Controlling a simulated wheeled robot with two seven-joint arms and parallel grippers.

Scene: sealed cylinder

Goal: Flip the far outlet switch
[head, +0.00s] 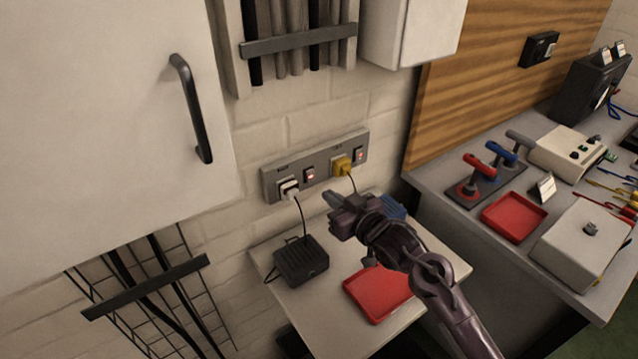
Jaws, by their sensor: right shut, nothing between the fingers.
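The grey outlet strip (322,174) is fixed to the white block wall. It has a white plug (289,188) at its left socket and a yellow plug (342,165) at its right socket. A small switch with red (310,174) sits right of the white plug, and another switch with red (359,154) sits right of the yellow plug. My right gripper (332,199) is shut and empty, below the strip and over the small table, apart from both switches in the picture. Its depth from the wall is hard to tell. My left gripper is not in view.
A black adapter box (301,261), a red tray (378,292) and a partly hidden blue item (393,207) lie on the small table (440,262). Cords hang from both plugs. A cabinet with a black handle (192,108) stands at left. A cluttered bench (462,228) stands at right.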

